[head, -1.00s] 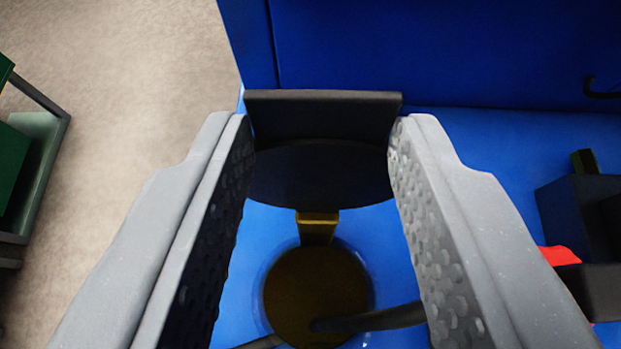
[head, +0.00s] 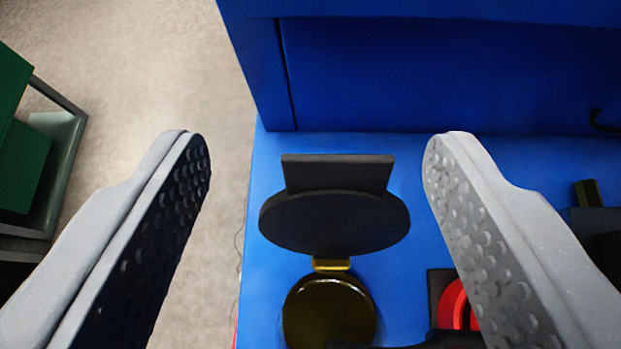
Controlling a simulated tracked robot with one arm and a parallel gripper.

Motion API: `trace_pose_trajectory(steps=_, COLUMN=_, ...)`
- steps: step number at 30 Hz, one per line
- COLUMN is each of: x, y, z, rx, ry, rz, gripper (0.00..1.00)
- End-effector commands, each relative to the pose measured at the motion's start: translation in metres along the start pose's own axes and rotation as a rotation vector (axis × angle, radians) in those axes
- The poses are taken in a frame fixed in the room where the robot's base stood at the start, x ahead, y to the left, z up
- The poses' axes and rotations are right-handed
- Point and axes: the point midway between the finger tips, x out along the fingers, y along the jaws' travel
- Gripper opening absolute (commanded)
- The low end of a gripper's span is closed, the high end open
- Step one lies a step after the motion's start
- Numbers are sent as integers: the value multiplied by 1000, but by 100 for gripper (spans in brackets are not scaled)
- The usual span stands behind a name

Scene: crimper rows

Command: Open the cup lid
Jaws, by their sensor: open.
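The cup lid (head: 334,222) is a black disc with a flat black tab (head: 338,173) on its far side. It stands swung back beyond the cup, joined to it by a small brass-coloured hinge (head: 331,265). The cup (head: 329,312) shows a round, dark olive opening below the lid, uncovered; its lower edge is cut off by the frame. My gripper (head: 317,158) is wide open and empty. Its two grey studded fingers lie to the left and right of the lid, with a clear gap on each side.
The cup is on a blue surface (head: 395,272) with a blue wall (head: 420,70) behind. A red and black part (head: 455,303) is partly hidden by the right finger. A dark block (head: 590,222) is at far right. A green machine (head: 22,165) stands left across the pale floor.

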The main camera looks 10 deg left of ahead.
Motion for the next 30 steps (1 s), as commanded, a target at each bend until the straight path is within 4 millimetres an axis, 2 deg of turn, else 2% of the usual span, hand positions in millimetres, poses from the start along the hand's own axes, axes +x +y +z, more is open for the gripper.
trace_pose_trajectory(steps=8, x=-11, y=0, z=1, rx=-3, ry=0, rz=0, gripper=58)
trace_pose_trajectory(steps=30, x=-103, y=0, z=0, rx=-2, ry=3, rz=1, gripper=58)
